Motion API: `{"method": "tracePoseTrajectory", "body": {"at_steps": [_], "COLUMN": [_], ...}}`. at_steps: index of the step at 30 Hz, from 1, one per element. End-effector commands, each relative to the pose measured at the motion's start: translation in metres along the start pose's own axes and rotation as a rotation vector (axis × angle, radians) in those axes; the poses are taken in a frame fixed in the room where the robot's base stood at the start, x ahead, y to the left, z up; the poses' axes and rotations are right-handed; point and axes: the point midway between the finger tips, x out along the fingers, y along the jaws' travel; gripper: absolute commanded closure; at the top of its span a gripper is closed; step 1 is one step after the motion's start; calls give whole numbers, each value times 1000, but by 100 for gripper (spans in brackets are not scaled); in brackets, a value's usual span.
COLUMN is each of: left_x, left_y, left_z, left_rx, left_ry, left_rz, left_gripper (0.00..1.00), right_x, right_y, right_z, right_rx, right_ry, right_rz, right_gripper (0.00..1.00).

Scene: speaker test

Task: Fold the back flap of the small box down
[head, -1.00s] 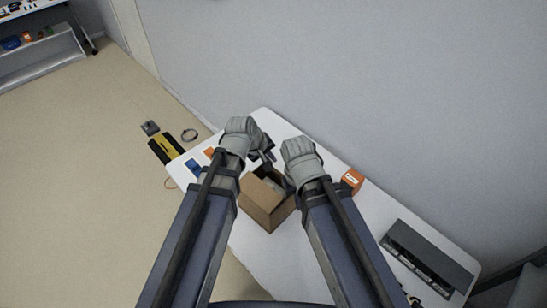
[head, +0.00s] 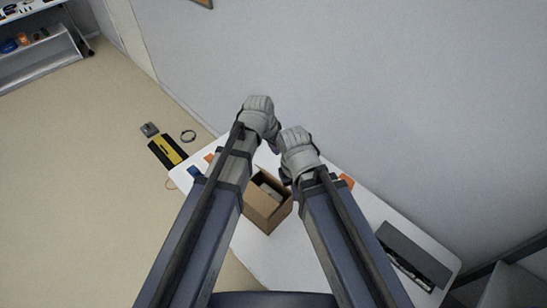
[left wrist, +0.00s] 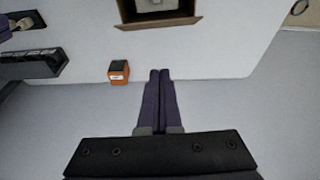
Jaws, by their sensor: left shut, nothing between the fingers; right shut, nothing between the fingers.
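The small brown cardboard box (head: 262,213) stands on the white table, partly covered by my arms in the head view. A grey item shows inside it. In the left wrist view the box is at the top edge, cut off, with a brown strip (left wrist: 160,24) along its lower side; I cannot tell if this is the back flap. My left gripper (left wrist: 160,73) is shut and empty, with its tips apart from the box. In the head view my left gripper (head: 259,117) is beyond the box, and my right gripper (head: 299,155) is lower, with its fingers hidden.
An orange box (left wrist: 119,71) stands on the table (left wrist: 225,50) near its wall-side edge. A long dark grey device (head: 412,255) lies at the table's right end. A yellow and black item (head: 167,151) lies at the left. The wall rises close behind the table.

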Motion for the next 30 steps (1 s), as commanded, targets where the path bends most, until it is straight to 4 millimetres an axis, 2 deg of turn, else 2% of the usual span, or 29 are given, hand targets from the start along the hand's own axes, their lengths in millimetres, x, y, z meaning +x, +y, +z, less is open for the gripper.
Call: {"method": "tracePoseTrajectory", "body": {"at_steps": [8,24,27,30], "left_x": [29,106,105,107], "left_y": [0,0,2,1], "left_z": [1,1,24,35], "left_rx": [0,-2,-3,-4], "left_ry": [1,1,1,1], "left_rz": [0,0,0,-1], "left_gripper": [100,100,100,100], "right_x": [28,102,107,112], "right_y": [-2,-9,-10,-10], "right_z": [-2,-6,-6,-6], "right_rx": [-5,-10,-10,-9], "right_ry": [0,0,0,0], "right_rz": [1,2,2,2], "right_gripper": [100,100,100,100]}}
